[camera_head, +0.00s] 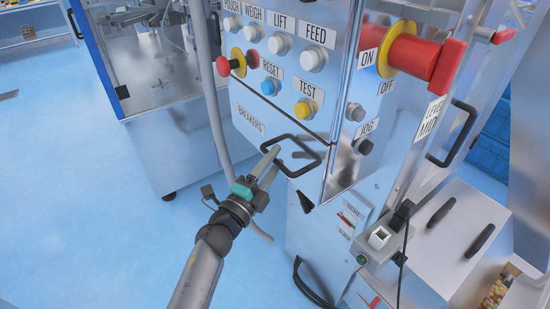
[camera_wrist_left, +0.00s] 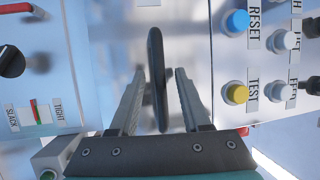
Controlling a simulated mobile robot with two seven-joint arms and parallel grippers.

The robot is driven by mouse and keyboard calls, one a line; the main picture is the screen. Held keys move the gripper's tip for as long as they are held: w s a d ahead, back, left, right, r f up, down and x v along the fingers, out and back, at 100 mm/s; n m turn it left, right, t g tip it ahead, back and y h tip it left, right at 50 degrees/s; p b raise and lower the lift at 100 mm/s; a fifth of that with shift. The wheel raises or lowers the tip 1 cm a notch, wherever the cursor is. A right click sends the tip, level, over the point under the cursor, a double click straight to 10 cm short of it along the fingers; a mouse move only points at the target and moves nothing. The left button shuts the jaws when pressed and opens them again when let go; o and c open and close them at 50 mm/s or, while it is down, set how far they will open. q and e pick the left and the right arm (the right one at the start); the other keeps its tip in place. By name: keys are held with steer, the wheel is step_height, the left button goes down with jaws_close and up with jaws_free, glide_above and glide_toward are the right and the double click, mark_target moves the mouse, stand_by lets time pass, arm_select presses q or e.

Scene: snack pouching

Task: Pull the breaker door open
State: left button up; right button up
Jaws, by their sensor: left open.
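The breaker door (camera_head: 247,137) is a silver panel marked BREAKERS on the front of the machine, below the buttons. It looks closed. Its black loop handle (camera_head: 307,146) stands out from the lower right of the panel. My left gripper (camera_head: 271,158) is at the left part of this handle, with its fingers pointing up at the panel. In the left wrist view the handle (camera_wrist_left: 157,85) passes between the two open fingers of the gripper (camera_wrist_left: 159,100), with a gap visible on each side. My right gripper is out of view.
Above the door are a yellow TEST button (camera_head: 305,109), a blue RESET button (camera_head: 268,87) and a red emergency stop (camera_head: 223,66). A large red switch (camera_head: 415,55) juts out at right. Black cables hang below. The blue floor (camera_head: 80,200) at left is clear.

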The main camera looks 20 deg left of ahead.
arm_select(q)
steer(key=shift+w+d, duration=0.1)
steer(key=shift+w, duration=0.3)
jaws_close()
stand_by(1.3)
